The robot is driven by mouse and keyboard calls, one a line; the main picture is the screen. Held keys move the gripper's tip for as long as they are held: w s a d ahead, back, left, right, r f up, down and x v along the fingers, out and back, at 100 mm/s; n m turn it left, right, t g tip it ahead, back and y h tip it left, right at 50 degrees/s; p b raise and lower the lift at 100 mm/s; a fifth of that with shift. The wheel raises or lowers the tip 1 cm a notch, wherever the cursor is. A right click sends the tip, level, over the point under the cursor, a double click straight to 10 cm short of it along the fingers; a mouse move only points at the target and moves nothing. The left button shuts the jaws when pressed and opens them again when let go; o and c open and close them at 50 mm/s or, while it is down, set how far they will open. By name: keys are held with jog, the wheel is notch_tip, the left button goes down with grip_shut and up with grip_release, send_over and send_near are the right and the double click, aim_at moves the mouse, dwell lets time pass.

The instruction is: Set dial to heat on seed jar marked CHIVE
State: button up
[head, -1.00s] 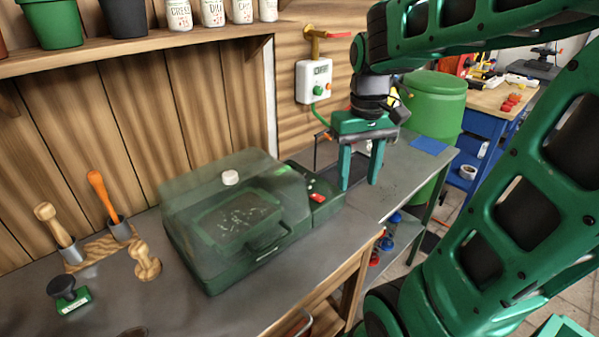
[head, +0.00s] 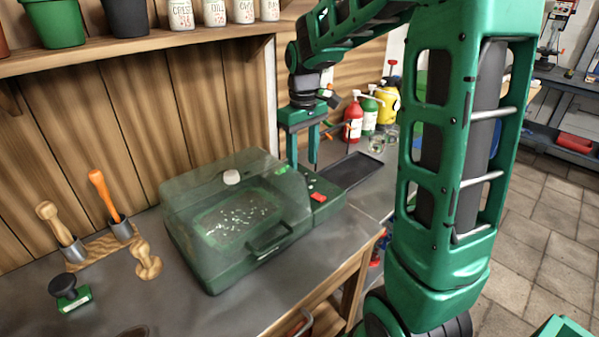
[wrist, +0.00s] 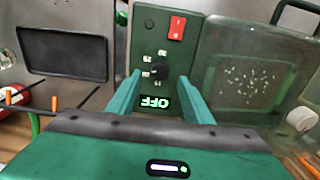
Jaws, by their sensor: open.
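A green propagator box (head: 235,265) with a clear lid stands on the bench in the head view. Its control panel (head: 325,190) is at its right end. In the wrist view the panel shows a black dial (wrist: 157,70) with numbers around it, a lit display (wrist: 155,103) reading OFF upside down, and a red switch (wrist: 177,27). My gripper (head: 303,165) is open above the panel in the head view. In the wrist view the open fingers of my gripper (wrist: 158,85) flank the dial; contact cannot be told. Seed jars (head: 214,12) stand on the shelf; their small labels are partly cut off.
A wooden rack (head: 105,250) with upright handled tools and a stamp (head: 70,295) are left of the box.

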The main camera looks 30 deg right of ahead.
jog(key=shift+f, duration=2.15)
jog(key=c, duration=1.1)
